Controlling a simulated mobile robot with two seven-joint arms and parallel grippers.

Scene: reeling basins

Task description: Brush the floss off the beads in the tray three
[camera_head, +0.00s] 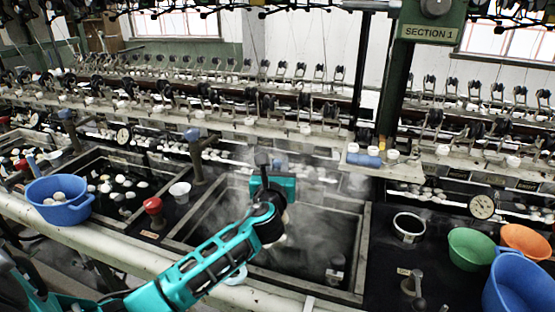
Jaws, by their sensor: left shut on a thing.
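My left gripper (272,190) is in the middle of the view, above the steaming centre basin (365,240). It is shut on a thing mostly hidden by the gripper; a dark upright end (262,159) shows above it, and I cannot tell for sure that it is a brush. White bead-like cocoons (138,184) float in the dark water of the basin to the left. Steam and my arm hide much of the centre basin, so its contents are unclear. I cannot read which tray is three. My right gripper is not in view.
A blue tub with white cocoons (60,212) stands at left. A white cup (180,192) and a red-topped knob (153,206) stand between basins. At right are a metal pot (408,232), a green bowl (471,248), an orange bowl (526,241) and a blue bucket (520,288).

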